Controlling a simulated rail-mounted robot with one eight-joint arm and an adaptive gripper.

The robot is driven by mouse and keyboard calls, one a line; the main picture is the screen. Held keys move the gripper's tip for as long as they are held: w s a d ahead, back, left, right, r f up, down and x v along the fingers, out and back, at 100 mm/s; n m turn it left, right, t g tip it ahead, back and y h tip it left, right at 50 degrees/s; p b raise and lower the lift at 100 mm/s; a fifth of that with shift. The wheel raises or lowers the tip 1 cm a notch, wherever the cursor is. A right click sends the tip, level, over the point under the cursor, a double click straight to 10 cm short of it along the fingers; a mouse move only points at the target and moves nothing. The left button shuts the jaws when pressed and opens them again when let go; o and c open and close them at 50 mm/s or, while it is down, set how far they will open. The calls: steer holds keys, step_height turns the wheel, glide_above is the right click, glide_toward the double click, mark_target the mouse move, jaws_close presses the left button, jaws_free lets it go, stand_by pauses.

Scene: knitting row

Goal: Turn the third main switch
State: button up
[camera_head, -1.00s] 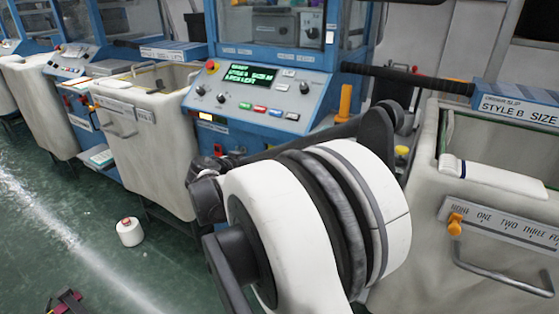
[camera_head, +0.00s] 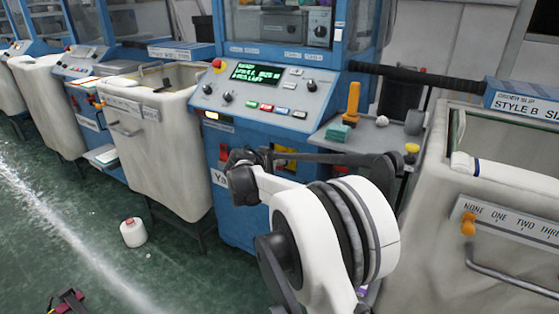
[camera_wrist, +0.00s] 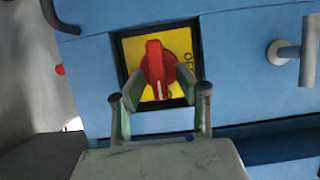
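A red rotary switch (camera_wrist: 155,70) on a yellow plate sits in a dark square frame on a blue machine front in the wrist view. Its handle stands upright in the picture. Part of a label reads on the plate's right side. My gripper (camera_wrist: 158,76) points at the switch, one finger on each side of the red knob. The fingers are apart; whether they touch the knob cannot be told. In the head view my gripper (camera_head: 246,164) is at the blue machine's front (camera_head: 232,212), below its control panel (camera_head: 265,93). My arm partly covers that front.
A white fabric bin (camera_head: 175,160) stands left of the machine, another (camera_head: 440,230) at the right. A small grey shelf (camera_head: 375,135) holds an orange-handled tool (camera_head: 352,102). A yarn cone (camera_head: 133,232) stands on the green floor.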

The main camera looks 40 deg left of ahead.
steer(key=shift+c, duration=0.4)
jaws_close()
steer(key=shift+a, duration=0.1)
steer(key=shift+a+n+t+h+p, duration=0.2)
steer(key=shift+n+t+h+p, duration=0.15)
steer(key=shift+n+h, duration=0.65)
steer(key=shift+s+a+f+n+t+h+b, duration=0.1)
steer(key=shift+a+f+n+t+h+b, duration=0.35)
steer(key=shift+n, duration=1.45)
steer(key=shift+d+f+n+t+h+b, duration=0.1)
steer(key=shift+n+t+h+b, duration=0.7)
steer(key=shift+n, duration=1.1)
steer(key=shift+s+a+f+n+t+h+b, duration=0.2)
steer(key=shift+n+t+h, duration=0.5)
steer(key=shift+n, duration=1.2)
steer(key=shift+w, duration=0.15)
